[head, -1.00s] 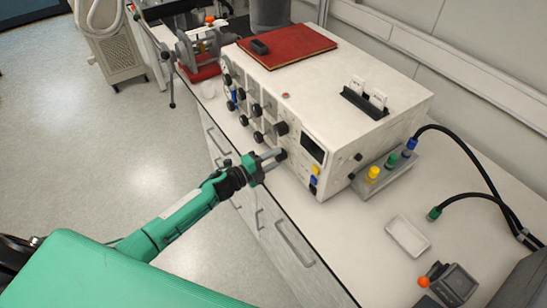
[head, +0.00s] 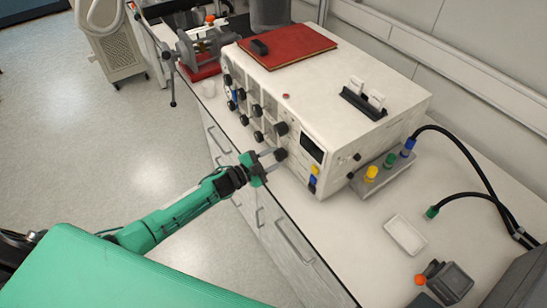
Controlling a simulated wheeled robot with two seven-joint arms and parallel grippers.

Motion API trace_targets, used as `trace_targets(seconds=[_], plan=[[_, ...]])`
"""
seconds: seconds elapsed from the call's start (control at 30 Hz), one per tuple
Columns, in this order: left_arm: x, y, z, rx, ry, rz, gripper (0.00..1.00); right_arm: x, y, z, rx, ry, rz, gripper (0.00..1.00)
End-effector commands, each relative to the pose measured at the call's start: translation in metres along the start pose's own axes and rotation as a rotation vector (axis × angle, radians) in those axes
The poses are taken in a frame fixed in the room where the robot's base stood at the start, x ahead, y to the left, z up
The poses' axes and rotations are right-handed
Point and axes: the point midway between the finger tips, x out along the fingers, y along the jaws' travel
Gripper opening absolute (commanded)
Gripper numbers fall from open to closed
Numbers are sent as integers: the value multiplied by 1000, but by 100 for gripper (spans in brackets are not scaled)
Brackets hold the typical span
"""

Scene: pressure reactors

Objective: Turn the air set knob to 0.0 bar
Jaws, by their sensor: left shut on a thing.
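The white reactor control box (head: 375,80) stands on the bench with several black knobs on its front panel. The lowest black knob on the right (head: 281,154), left of the dark display (head: 312,148), is at the tips of my left gripper (head: 274,159). I take it for the air set knob; its label and pointer are too small to read. The left gripper is shut on this knob, one finger above and one below it in the picture. My right gripper is not in view.
Other black knobs (head: 256,110) sit close by on the panel. A grey block with coloured caps (head: 385,173), a white tray (head: 405,235) and black hoses (head: 475,165) lie to the right. Drawers with handles (head: 295,243) are below the bench edge.

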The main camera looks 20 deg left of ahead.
Motion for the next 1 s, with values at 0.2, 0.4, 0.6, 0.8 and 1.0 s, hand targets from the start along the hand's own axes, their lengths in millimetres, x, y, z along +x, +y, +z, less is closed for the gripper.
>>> trace_targets(seconds=[0.2, 0.4, 0.6, 0.8, 1.0], plan=[[-1, 1, 1, -21, -3, 2, 15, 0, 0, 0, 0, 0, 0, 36], [-1, 1, 1, -22, -3, 2, 15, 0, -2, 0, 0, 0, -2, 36], [-1, 1, 1, -21, -3, 2, 55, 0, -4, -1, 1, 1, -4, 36], [0, 1, 1, -20, -1, 1, 59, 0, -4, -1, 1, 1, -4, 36], [-5, 1, 1, -19, -1, 1, 59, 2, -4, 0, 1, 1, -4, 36]])
